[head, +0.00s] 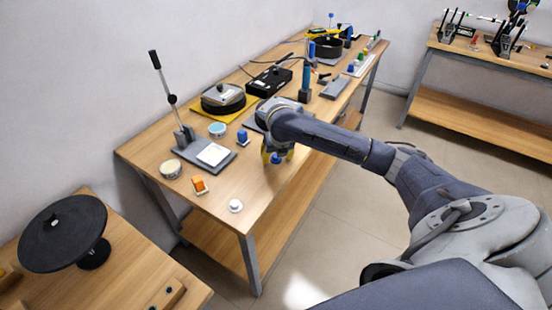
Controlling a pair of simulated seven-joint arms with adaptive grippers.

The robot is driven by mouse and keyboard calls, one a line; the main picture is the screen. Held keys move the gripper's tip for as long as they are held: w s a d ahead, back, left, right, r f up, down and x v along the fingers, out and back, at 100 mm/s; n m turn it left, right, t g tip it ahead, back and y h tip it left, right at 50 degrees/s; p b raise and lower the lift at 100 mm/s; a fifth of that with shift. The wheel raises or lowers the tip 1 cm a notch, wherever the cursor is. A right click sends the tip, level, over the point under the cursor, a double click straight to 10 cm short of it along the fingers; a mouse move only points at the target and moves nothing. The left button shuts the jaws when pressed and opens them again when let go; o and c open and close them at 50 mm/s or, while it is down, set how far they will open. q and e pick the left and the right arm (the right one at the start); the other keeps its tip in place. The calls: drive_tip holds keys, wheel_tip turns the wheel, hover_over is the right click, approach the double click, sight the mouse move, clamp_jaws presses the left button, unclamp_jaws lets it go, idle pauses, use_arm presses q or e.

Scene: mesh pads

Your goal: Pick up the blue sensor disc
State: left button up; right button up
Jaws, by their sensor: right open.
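My right gripper (277,154) is over the front part of the long wooden workbench, pointing down, with its yellow fingers apart. A small blue object (277,159), which looks like the blue sensor disc, is low between the fingertips. My own wrist and fingers partly hide it, and I cannot tell whether they touch it. My left gripper is not in view.
On the workbench (257,200) stand a grey lever press (184,138), a round tin with a light blue top (217,130), a blue block (242,137), an orange block (199,184) and a white disc (235,205).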

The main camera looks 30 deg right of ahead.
drive_tip(key=shift+f, duration=0.1)
drive_tip(key=c, duration=1.1)
clamp_jaws()
